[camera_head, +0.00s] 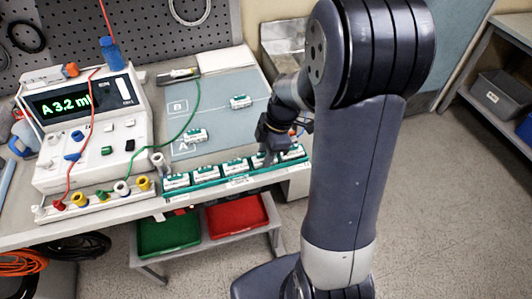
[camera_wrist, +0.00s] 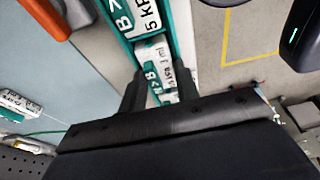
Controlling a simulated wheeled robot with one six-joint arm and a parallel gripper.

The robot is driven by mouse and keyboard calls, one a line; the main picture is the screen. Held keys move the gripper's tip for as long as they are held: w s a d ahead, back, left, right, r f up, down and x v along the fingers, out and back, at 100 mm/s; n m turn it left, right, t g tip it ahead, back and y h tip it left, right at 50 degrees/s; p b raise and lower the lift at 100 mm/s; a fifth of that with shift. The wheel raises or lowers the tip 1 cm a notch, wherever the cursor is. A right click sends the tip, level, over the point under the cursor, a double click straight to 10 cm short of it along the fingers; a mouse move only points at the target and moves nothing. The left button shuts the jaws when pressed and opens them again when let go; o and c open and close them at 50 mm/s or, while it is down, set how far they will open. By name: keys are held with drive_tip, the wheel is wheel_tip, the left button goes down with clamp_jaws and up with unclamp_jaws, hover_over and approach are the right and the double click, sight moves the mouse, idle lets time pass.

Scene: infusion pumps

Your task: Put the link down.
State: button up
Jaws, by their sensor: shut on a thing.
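My gripper (camera_head: 268,152) is low over the right part of the teal rack (camera_head: 222,181) at the table's front edge. It is shut on a white and teal link (camera_wrist: 155,82), whose printed label shows between the two fingers in the wrist view. In the head view the fingers partly hide this link, and I cannot tell whether it touches the rack. Several similar links, such as the leftmost one (camera_head: 176,181), stand in a row along the rack. A loose link (camera_head: 195,136) and another loose link (camera_head: 240,102) lie on the grey-blue mat (camera_head: 215,90).
The white pump device (camera_head: 85,130) with a lit display stands left of the mat, with red and green leads. A green tray (camera_head: 168,235) and a red tray (camera_head: 237,217) sit below the table's front edge. The mat's upper part is largely clear.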

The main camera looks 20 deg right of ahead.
drive_tip(key=shift+s+f+b, duration=0.35)
drive_tip(key=shift+f+b, duration=0.05)
drive_tip(key=shift+f, duration=0.25)
drive_tip(key=o, duration=1)
drive_tip(key=shift+w+f, duration=0.1)
drive_tip(key=shift+r+p, duration=0.6)
drive_tip(key=shift+p, duration=0.05)
drive_tip(key=v, duration=1.2)
drive_tip(key=shift+w+r, duration=0.25)
drive_tip(key=shift+r, duration=0.1)
